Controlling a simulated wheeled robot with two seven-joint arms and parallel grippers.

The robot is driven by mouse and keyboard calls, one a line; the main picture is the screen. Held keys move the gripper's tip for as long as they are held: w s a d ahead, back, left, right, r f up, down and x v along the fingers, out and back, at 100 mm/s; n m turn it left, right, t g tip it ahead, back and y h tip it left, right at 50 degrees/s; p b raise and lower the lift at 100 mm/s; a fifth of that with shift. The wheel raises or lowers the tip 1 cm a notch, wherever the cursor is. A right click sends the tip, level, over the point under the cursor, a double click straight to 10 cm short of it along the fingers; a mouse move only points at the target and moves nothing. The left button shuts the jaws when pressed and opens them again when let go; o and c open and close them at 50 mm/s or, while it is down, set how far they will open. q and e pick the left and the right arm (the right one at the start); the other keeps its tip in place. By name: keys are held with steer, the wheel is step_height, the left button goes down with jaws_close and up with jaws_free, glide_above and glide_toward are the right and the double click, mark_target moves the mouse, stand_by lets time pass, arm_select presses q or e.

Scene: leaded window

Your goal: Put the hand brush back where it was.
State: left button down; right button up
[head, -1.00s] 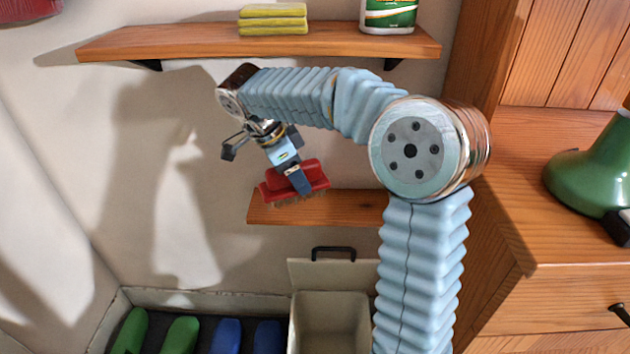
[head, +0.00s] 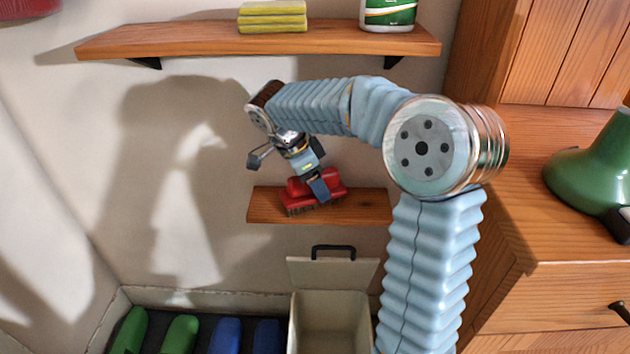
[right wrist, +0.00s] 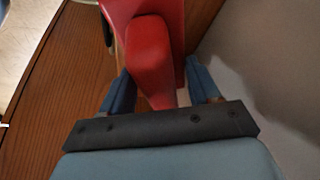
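The hand brush (head: 298,194) is red with dark bristles facing down. In the head view it is over the small lower wooden shelf (head: 368,208), near its left and middle part. I cannot tell whether the bristles touch the board. My right gripper (head: 320,186) is shut on the brush from above, tilted. In the right wrist view the brush's red grip (right wrist: 150,58) sits between the two blue fingers (right wrist: 160,88), and the shelf wood shows to its left. My left gripper is not in view.
A long upper shelf (head: 200,42) holds yellow cloths (head: 272,18) and a green-and-white container (head: 387,14). Below are an open beige bin (head: 330,322) and a tray with green and blue items (head: 180,334). A wooden cabinet with a green object (head: 595,165) stands right.

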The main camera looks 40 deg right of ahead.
steer(key=o, duration=0.5)
steer(key=shift+c, duration=0.2)
steer(key=shift+a+r, duration=0.15)
steer(key=shift+r, duration=0.4)
steer(key=shift+w+a+r, duration=0.25)
steer(key=shift+a+r, duration=0.25)
steer(key=shift+a, duration=0.1)
steer(key=shift+w+a+r, duration=0.2)
steer(key=shift+a+r, duration=0.25)
steer(key=shift+a, duration=0.15)
steer(key=w+a, duration=0.3)
steer(key=a, duration=0.7)
